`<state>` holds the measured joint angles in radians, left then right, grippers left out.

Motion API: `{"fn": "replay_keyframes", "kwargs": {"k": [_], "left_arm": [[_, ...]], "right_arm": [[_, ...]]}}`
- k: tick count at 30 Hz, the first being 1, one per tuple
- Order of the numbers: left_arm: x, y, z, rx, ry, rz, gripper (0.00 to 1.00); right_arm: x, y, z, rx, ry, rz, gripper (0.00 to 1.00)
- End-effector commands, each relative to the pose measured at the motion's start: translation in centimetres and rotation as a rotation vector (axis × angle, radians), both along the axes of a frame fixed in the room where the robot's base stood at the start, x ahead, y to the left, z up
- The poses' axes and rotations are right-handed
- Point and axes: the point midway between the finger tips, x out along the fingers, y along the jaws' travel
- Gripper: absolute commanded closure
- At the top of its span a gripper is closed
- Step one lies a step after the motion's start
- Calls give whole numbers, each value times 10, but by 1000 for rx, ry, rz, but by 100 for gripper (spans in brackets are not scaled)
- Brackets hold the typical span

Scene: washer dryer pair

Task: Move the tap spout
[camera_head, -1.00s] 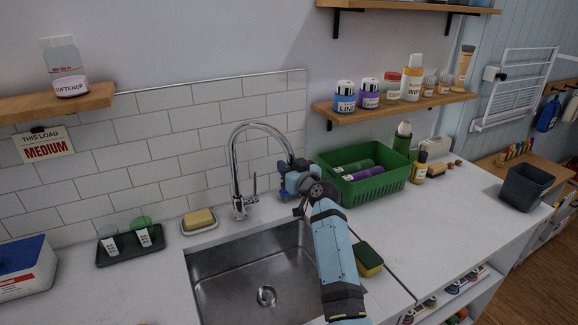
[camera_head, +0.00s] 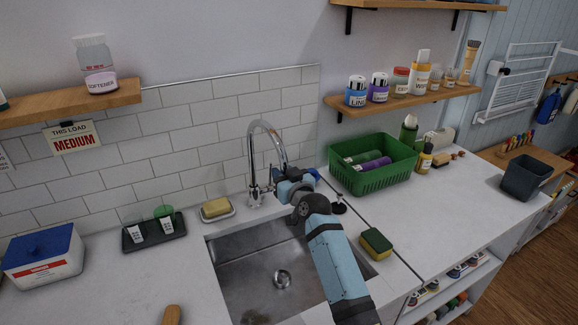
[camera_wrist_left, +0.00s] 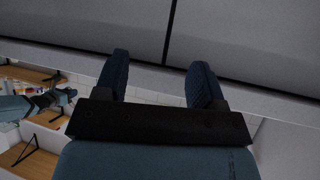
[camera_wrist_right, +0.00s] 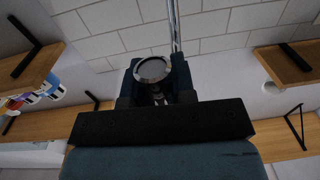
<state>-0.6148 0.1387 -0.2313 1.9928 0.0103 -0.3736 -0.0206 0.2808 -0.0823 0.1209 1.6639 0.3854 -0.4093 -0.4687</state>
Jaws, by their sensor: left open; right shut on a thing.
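The chrome tap (camera_head: 251,160) stands behind the steel sink (camera_head: 235,262), its curved spout arching up and over to the right. My right gripper (camera_head: 284,174) is shut on the spout's downturned end. In the right wrist view, the round spout outlet (camera_wrist_right: 152,70) sits between the fingers, with the chrome pipe rising behind it. My right arm crosses above the sink's right side and hides part of the basin. My left gripper (camera_wrist_left: 158,62) shows only in its wrist view, open with nothing between its fingers.
A yellow soap bar (camera_head: 215,207) lies left of the tap, beside a dark tray (camera_head: 140,243) with cups. A green basket (camera_head: 366,183) stands to the right. A sponge (camera_head: 376,243) lies right of the sink. Wooden shelves (camera_head: 402,102) overhang the counter.

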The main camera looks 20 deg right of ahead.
Motion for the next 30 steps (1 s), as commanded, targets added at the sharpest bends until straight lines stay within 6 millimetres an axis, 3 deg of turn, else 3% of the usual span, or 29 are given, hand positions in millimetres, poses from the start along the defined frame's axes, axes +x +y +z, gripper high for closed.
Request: {"fn": "replay_keyframes", "kwargs": {"k": [9,24,25,28,30], "left_arm": [[0,3,9,3,-2,7,37],[-1,3,8,3,3,7,37],[-1,3,8,3,3,7,37],[-2,2,8,3,4,6,37],[-2,2,8,2,4,7,37]], "right_arm": [[-2,19,2,-1,-1,1,100],[-2,22,2,-1,-3,1,100],[-2,22,2,-1,-3,1,74],[-2,22,2,-1,-3,1,51],[-2,22,1,-1,-3,0,51]]}}
